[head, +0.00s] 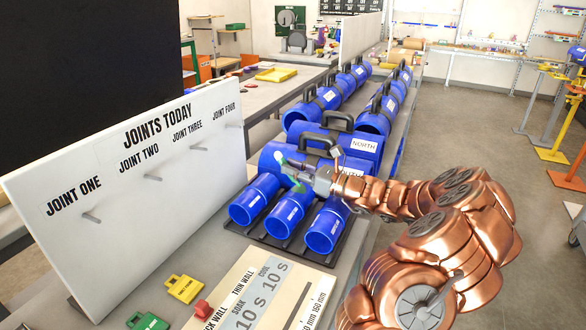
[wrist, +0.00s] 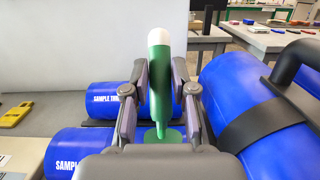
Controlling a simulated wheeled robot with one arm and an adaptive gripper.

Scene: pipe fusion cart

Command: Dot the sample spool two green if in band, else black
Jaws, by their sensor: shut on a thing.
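My gripper (wrist: 160,90) is shut on a green marker (wrist: 159,70) with a white end, held about upright. My gripper (head: 303,173) is above the sample spools in the head view. Three blue sample spools lie side by side: left (head: 255,197), middle (head: 290,213) and right (head: 327,226). In the wrist view, the far spool (wrist: 105,98) reads "SAMPLE THR", partly covered; the nearer spool (wrist: 85,143) reads "SAMPL". A flat green disc (wrist: 172,134) shows below the marker's lower end; I cannot tell whether it belongs to the marker or lies on the spool.
A white "JOINTS TODAY" board (head: 130,190) with pegs stands left. Yellow (head: 185,288) and green (head: 147,321) tags and a wall-thickness card (head: 262,291) lie in front. Blue pipe clamps with black handles, one marked NORTH (head: 362,146), stand behind the spools.

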